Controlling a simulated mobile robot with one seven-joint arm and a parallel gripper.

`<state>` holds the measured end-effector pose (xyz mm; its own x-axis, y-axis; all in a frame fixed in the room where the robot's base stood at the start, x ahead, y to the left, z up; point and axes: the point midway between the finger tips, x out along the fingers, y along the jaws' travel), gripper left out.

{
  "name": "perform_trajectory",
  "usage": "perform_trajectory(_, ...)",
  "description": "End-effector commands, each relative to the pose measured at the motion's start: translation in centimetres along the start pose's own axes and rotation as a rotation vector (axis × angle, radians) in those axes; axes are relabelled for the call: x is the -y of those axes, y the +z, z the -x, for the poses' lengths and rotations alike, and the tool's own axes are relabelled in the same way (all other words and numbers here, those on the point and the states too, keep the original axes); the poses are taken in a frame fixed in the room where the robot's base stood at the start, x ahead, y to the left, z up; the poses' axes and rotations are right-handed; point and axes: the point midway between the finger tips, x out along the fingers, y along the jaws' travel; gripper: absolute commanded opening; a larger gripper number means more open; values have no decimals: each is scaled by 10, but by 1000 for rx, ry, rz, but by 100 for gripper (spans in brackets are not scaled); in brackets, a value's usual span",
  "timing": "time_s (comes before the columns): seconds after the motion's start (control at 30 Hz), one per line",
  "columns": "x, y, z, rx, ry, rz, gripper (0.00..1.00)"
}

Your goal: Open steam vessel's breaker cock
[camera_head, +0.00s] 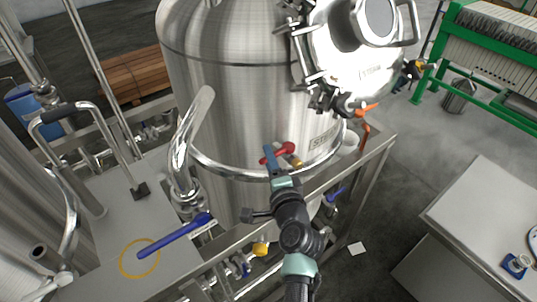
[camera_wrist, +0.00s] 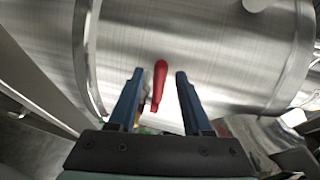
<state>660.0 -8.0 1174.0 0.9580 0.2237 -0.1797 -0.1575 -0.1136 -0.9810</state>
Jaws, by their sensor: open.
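The large steel vessel (camera_head: 235,95) stands upright in the middle of the head view, with a round hatch at its upper right. A cock with a red lever (camera_head: 283,152) sits low on its front wall. The red lever also shows in the wrist view (camera_wrist: 160,86), where the vessel wall (camera_wrist: 220,50) fills the background. My gripper (camera_head: 270,158) is open at the cock. In the wrist view its blue fingers (camera_wrist: 159,76) stand one on each side of the lever, with gaps on both sides. The lever's lower end and the cock body are partly hidden.
A steel frame rail (camera_head: 375,155) runs around the vessel. An orange-handled valve (camera_head: 367,109) is at its right and a blue handle (camera_head: 337,193) lower down. A long blue lever (camera_head: 172,237) lies over the left platform. A steel table (camera_head: 485,210) stands at right.

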Motion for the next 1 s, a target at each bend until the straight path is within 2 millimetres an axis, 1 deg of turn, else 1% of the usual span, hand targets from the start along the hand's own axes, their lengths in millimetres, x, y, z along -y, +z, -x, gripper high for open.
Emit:
perform_trajectory(0.1,0,0,-11,0,0,1,50)
perform_trajectory(0.2,0,0,-15,0,0,1,50)
perform_trajectory(0.53,0,0,-18,0,0,1,50)
perform_trajectory(0.57,0,0,-18,0,0,1,46)
perform_trajectory(0.6,0,0,-18,0,0,1,39)
perform_trajectory(0.67,0,0,-18,0,0,1,28)
perform_trajectory(0.8,0,0,-17,-1,1,1,3)
perform_trajectory(0.83,0,0,-17,-1,1,1,0)
perform_trajectory(1.0,0,0,-17,-1,1,1,0)
